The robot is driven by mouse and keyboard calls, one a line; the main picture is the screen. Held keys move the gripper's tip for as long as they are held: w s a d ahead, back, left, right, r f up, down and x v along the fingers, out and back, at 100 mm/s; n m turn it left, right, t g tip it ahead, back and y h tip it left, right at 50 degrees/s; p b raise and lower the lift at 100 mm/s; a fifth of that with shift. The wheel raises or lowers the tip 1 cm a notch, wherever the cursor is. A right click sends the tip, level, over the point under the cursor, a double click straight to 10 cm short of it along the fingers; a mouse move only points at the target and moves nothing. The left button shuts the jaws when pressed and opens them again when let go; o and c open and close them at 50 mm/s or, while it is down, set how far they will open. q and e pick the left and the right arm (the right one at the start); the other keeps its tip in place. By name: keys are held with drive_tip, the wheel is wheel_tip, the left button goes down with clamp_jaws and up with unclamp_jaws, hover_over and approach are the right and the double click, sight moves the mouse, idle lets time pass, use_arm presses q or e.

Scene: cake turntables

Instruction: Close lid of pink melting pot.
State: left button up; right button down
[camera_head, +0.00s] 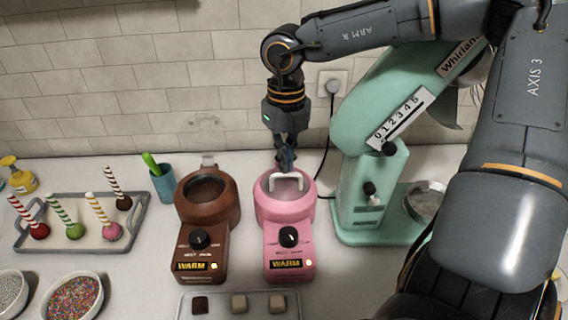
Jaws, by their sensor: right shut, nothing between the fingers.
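The pink melting pot (288,212) stands on the counter in the middle of the view, with a dark knob and a "WARM" label on its front. Its lid (272,187) lies flat over the pot's round top, with a white handle on it. My right gripper (286,168) points down at the back edge of the lid, just behind the handle. Its fingers are shut with nothing between them. I cannot tell whether the fingertips touch the lid. My left gripper is not in view.
A brown melting pot (208,208) stands close on the left. A mint-green mixer (357,190) stands on the right, near my right arm. A tray (130,235) of cake pops lies at the left, and a tray (182,308) of small blocks lies in front.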

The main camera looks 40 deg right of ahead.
drive_tip(key=shift+a+f+b, duration=0.1)
drive_tip(key=shift+f+b, duration=0.15)
drive_tip(key=shift+b, duration=0.05)
wheel_tip(320, 180, up, 6)
drive_tip(key=p, duration=0.2)
drive_tip(key=shift+p, duration=0.4)
drive_tip(key=shift+r, duration=0.1)
